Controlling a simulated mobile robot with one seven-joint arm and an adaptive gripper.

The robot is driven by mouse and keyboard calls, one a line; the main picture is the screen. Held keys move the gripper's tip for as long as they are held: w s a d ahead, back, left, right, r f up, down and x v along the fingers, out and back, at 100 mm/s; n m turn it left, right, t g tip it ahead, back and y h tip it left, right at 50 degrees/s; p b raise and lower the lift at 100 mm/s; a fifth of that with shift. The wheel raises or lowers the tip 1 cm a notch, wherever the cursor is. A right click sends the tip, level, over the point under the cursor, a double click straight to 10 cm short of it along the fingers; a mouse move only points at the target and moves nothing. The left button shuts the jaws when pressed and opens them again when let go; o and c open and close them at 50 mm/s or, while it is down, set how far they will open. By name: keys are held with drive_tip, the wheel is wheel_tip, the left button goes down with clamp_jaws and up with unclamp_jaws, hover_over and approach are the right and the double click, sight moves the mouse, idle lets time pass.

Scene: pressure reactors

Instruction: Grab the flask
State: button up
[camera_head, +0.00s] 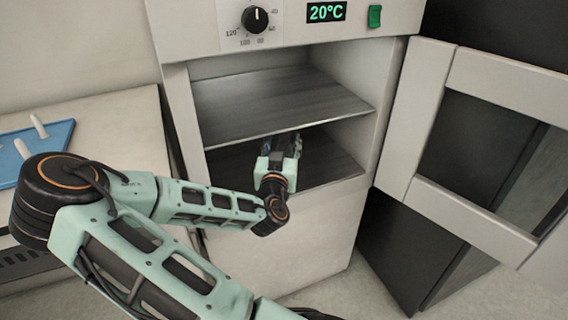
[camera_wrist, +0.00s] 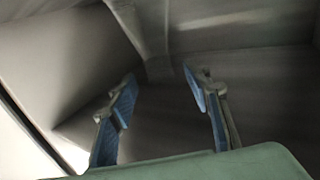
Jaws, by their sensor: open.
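My gripper (camera_head: 285,143) reaches through the open door into the lower compartment of a white oven (camera_head: 276,30), above the dark lower shelf (camera_head: 330,160). In the wrist view my gripper (camera_wrist: 161,80) shows its two blue-padded fingers spread apart, with only grey compartment surfaces between and beyond them. I cannot make out a flask in either view. In the head view, my gripper and wrist hide part of the lower shelf.
The upper shelf (camera_head: 270,105) is bare and lies above my gripper. The oven door (camera_head: 480,215) stands open to the right. A bench (camera_head: 110,115) with a blue rack (camera_head: 50,137) is at the left. The display (camera_head: 326,12) reads 20°C.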

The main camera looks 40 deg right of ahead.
drive_tip(key=shift+b+x, duration=0.35)
drive_tip(key=shift+x, duration=1.6)
clamp_jaws()
